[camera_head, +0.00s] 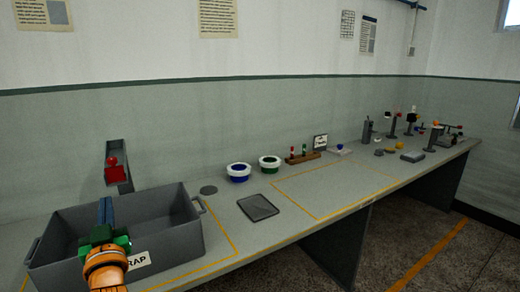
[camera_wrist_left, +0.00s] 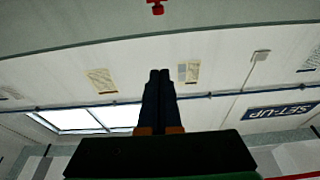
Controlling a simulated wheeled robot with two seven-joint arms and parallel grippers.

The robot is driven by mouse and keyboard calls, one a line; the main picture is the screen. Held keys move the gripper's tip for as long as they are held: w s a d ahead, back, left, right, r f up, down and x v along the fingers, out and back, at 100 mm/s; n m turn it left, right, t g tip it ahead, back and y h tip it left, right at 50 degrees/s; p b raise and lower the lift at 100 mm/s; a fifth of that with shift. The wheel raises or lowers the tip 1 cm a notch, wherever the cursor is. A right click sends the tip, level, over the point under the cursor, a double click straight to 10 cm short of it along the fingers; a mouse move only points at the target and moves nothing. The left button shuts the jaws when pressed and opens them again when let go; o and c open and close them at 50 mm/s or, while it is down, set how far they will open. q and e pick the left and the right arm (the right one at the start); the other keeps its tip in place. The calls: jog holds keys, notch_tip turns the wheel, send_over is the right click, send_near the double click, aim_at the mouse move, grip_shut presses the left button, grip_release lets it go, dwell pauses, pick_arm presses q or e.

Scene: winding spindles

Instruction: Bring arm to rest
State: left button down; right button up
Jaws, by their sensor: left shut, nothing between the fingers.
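My left gripper (camera_head: 106,204) comes in from the lower left, in front of or over the grey scrap bin (camera_head: 190,235), and points towards the wall. Its orange wrist, green body and dark blue fingers show. In the left wrist view the two dark fingers (camera_wrist_left: 158,76) lie side by side, shut, with nothing between them. That view faces the wall upside down. My right gripper is in neither view.
A grey bench runs along the wall. A red part (camera_head: 114,174) on a grey holder stands behind the bin. A blue-and-white bowl (camera_head: 238,178), a green-and-white bowl (camera_head: 269,169) and a dark tray (camera_head: 258,207) lie to the right. The marked middle area is bare.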

pick_arm(q)
jog(key=s+d+f+m+g+h, duration=0.1)
jog(key=s+d+f+g+h, duration=0.15)
jog(key=f, duration=0.55)
jog(key=s+d+f+m+g+h, duration=0.2)
jog(key=s+f, duration=0.2)
jog(key=f, duration=0.3)
jog(key=s+d+f+m+g+h, duration=0.1)
jog(key=s+d+f+g+h, duration=0.15)
jog(key=f, duration=0.55)
jog(key=s+d+f+m+g+h, duration=0.2)
jog(key=s+d+f+g, duration=0.25)
jog(key=s, duration=0.55)
jog(key=s+d+f+m+g+h, duration=0.25)
jog(key=s+d+f, duration=0.3)
jog(key=s, duration=0.45)
notch_tip(320, 180, down, 15)
jog(key=s+g, duration=0.1)
jog(key=g, duration=0.1)
jog(key=s+a+f+g+y, duration=0.1)
jog(key=s+a+f, duration=0.2)
jog(key=s+f, duration=0.8)
jog(key=shift+s+f, duration=0.35)
jog(key=shift+s, duration=0.75)
